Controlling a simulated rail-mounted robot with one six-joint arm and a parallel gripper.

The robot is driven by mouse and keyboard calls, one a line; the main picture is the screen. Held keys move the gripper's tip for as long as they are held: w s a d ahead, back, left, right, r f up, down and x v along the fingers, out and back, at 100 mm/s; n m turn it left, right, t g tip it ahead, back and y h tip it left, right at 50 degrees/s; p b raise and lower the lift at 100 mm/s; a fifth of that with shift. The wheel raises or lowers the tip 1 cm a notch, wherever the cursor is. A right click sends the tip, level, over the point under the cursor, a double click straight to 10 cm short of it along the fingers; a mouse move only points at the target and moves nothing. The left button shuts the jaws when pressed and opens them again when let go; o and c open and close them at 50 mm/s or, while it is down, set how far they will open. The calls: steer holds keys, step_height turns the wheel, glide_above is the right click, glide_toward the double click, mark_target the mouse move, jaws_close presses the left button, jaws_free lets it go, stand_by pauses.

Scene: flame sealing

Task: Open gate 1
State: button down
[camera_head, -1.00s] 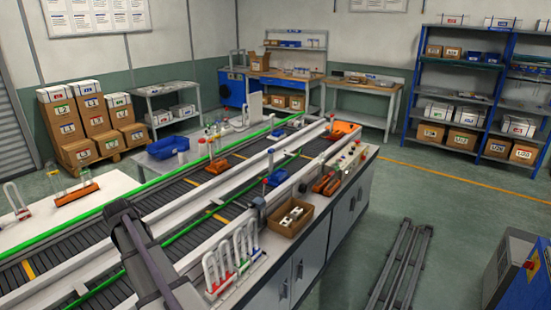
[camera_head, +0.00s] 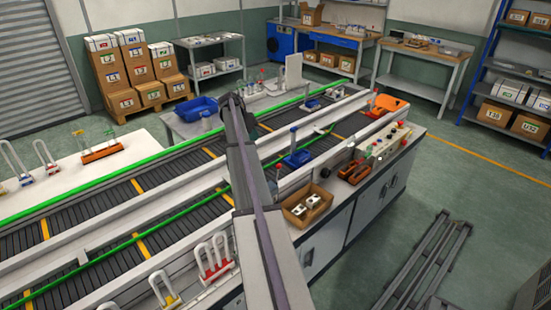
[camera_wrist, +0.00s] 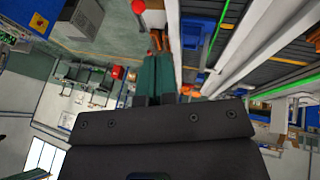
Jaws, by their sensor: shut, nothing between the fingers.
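The conveyor (camera_head: 110,218) runs diagonally through the head view, with green rails and yellow cross bars. A short green bar (camera_head: 325,131) reaches over its near side. A blue device with an upright handle (camera_head: 297,157) stands at the near side, just right of my arm. A similar blue-topped device (camera_head: 311,104) stands further along. No label shows which is gate 1. My arm crosses the conveyor in the head view and hides part of it. My gripper (camera_wrist: 154,98) shows in the wrist view, shut and empty, with nothing touching its fingertips.
A cardboard box with white parts (camera_head: 305,208) and an orange tool (camera_head: 354,172) lie on the near counter. White loop handles (camera_head: 213,258) stand at its front. A blue bin (camera_head: 194,109) is behind the conveyor. A metal frame (camera_head: 428,262) lies on the floor at right.

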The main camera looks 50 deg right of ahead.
steer(key=s+b+x, duration=0.2)
steer(key=b+x, duration=0.9)
steer(key=x, duration=0.2)
steer(key=shift+s, duration=0.15)
steer(key=shift+a+r, duration=0.1)
steer(key=shift+a, duration=0.05)
